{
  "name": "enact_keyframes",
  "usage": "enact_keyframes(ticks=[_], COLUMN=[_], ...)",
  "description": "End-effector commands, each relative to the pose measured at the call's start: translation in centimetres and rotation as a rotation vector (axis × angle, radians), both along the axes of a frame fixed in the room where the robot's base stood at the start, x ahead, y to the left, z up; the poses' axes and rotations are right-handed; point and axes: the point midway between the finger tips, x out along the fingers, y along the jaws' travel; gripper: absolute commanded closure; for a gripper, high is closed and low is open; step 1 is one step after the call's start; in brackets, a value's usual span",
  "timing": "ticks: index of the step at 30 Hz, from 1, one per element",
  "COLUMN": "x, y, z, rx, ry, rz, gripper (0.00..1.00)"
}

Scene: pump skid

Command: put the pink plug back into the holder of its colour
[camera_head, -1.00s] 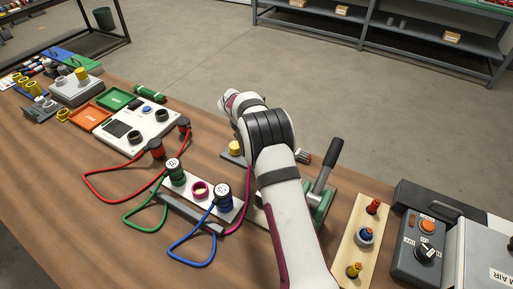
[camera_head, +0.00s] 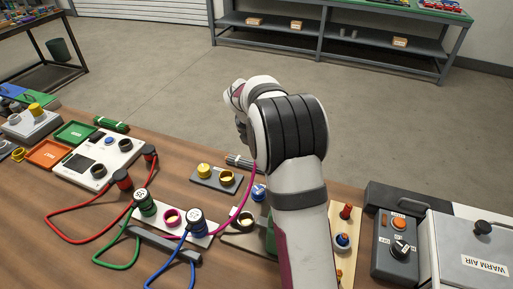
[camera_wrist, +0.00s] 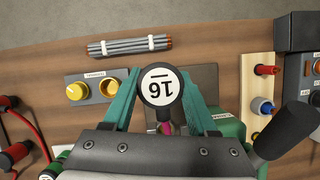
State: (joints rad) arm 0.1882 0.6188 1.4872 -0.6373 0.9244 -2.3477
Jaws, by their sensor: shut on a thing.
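My gripper (camera_wrist: 158,75) is shut on the pink plug (camera_wrist: 158,84). In the wrist view its round black-and-white face, marked with a number, shows between the two teal fingers, with a bit of pink below it. In the head view my arm hides the gripper and the plug. The pink cable (camera_head: 244,193) rises from the holder strip (camera_head: 187,231) to behind my arm. On that strip the pink-ringed holder (camera_head: 172,218) is empty, between the green plug (camera_head: 144,202) and the blue plug (camera_head: 197,222). My gripper is up and to the right of it.
A bundle of rods (camera_wrist: 130,46) is near the table's far edge. A black-handled green device (camera_wrist: 225,125), a wooden board (camera_head: 343,212) and a switch box (camera_head: 392,259) stand right.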

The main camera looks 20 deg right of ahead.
Motion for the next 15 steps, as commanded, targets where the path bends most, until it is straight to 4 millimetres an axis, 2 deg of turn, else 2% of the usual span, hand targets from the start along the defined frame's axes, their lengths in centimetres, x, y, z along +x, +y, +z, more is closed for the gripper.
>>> enact_keyframes(ticks=[5,8,11,14,15], x=[0.2,0.7,1.4,1.8,1.8], y=[0.7,3.0,7.1,12.2,14.4], z=[0.0,-0.2,-0.6,-0.9,-1.1], rx=[0.000,0.001,0.001,0.001,0.002], ry=[0.000,0.001,0.002,0.002,0.003], rz=[0.010,0.042,0.098,0.166,0.196], gripper=[1.00,1.00,1.00,1.00,1.00])
